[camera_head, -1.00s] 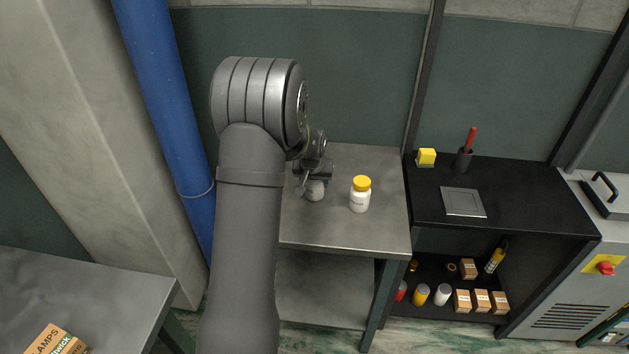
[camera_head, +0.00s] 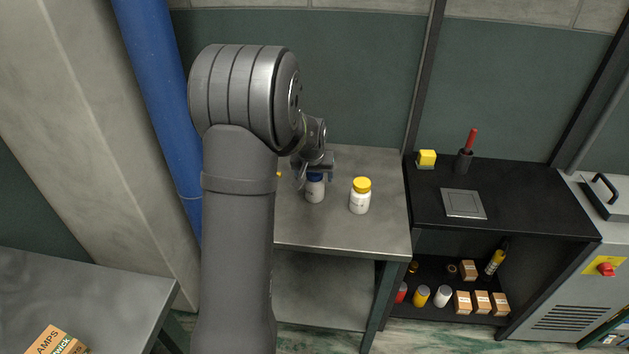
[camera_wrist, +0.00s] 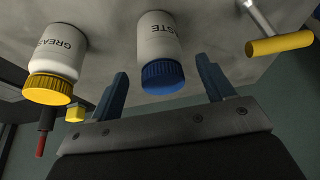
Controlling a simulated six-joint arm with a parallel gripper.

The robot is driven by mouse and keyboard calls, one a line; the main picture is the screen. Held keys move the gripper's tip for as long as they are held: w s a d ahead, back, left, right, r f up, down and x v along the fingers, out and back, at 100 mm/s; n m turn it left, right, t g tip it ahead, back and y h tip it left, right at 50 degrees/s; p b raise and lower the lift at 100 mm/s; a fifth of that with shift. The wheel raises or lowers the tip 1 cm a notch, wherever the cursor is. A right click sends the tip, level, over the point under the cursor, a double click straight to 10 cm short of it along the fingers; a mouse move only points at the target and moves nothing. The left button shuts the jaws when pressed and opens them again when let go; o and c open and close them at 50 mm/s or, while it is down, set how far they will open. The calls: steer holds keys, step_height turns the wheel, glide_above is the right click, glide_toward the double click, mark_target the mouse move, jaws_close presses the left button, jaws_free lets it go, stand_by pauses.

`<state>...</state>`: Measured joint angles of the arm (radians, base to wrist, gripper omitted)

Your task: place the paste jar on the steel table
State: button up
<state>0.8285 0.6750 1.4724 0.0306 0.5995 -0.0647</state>
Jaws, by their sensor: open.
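The paste jar (camera_head: 315,192) is white with a blue lid and stands upright on the steel table (camera_head: 345,232). It also shows in the wrist view (camera_wrist: 158,45), with part of its label reading "STE". My gripper (camera_head: 317,176) is at the jar's lid, partly hidden by my arm in the head view. In the wrist view my gripper's blue fingers (camera_wrist: 166,88) are apart, one on each side of the blue lid, with gaps to it. A white grease jar (camera_head: 359,200) with a yellow lid stands just right of the paste jar.
A yellow-handled tool (camera_wrist: 280,44) lies near the paste jar, mostly hidden in the head view. Right of the table, a black bench (camera_head: 520,195) holds a yellow block (camera_head: 427,158) and a red-handled item (camera_head: 467,150). The steel table's front is clear.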

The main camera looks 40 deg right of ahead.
mark_target(315, 181)
steer(key=v, duration=0.7)
steer(key=shift+f, duration=0.15)
steer(key=x, duration=1.1)
steer(key=shift+f, duration=0.15)
steer(key=shift+w+d+f, duration=0.15)
steer(key=shift+w, duration=0.05)
steer(key=shift+r, duration=1.5)
